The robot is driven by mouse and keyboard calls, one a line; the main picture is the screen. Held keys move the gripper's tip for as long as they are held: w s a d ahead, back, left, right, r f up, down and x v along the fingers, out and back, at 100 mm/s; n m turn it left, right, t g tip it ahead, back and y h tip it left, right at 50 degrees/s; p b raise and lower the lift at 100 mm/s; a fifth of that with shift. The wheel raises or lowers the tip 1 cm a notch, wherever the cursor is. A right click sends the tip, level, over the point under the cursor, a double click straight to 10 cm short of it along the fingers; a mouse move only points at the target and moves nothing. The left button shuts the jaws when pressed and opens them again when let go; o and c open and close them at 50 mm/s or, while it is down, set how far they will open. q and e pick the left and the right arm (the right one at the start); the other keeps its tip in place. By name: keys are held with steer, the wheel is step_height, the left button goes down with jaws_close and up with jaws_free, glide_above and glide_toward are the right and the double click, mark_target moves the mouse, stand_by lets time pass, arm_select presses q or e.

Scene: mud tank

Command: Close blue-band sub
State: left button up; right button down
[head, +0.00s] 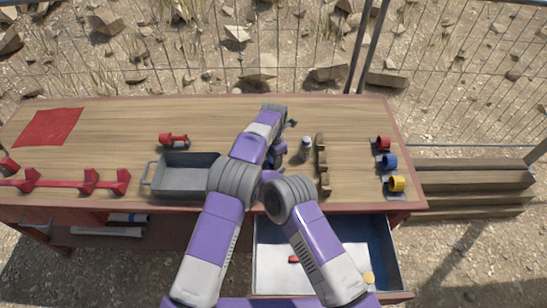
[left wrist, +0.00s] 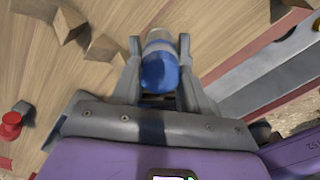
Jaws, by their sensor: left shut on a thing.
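In the left wrist view, my left gripper (left wrist: 158,72) is shut on the blue-band sub (left wrist: 157,66), a short cylinder with a blue end toward the camera and a grey part beyond. The sub is between the two grey fingers above the wooden table; whether it touches the table cannot be told. In the head view my arm links cover most of the middle of the bench, and the jaws and held sub cannot be made out. My right gripper is not seen in either view.
A notched wooden rack (head: 321,165) and a small grey bottle-like piece (head: 305,148) stand right of my arms. A grey tray (head: 186,181) is left; an open drawer (head: 392,262) juts out in front.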

arm_select(q)
steer(key=m, duration=0.4)
steer(key=o, duration=1.2)
steer(key=shift+c, duration=0.2)
steer(key=shift+r, duration=2.25)
steer(key=o, duration=0.6)
steer(key=shift+c, duration=0.2)
